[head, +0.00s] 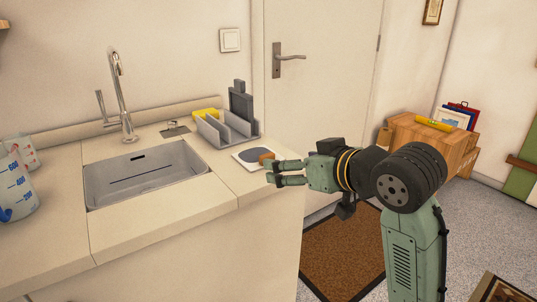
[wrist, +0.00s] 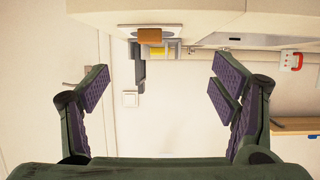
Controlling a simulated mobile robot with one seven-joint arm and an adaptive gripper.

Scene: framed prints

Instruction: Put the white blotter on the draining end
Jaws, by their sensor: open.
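A flat white square (head: 243,164) with a dark blue-grey round patch lies on the right end of the counter; it looks like the white blotter, though I cannot be sure. A small brown block (head: 266,157) sits at its right side and shows in the wrist view too (wrist: 149,34). My gripper (head: 271,172) is open and empty, its fingers beside the block at the counter's right edge. In the wrist view, my gripper (wrist: 162,85) has its fingers wide apart with nothing between them. No part is clearly marked as the draining end.
A grey slotted rack (head: 222,131) stands behind the white square, with a yellow item (head: 207,113) at its back. A sink (head: 145,172) with a tap (head: 120,95) lies to the left. Blue-printed white containers (head: 15,190) stand far left. The counter's front right is bare.

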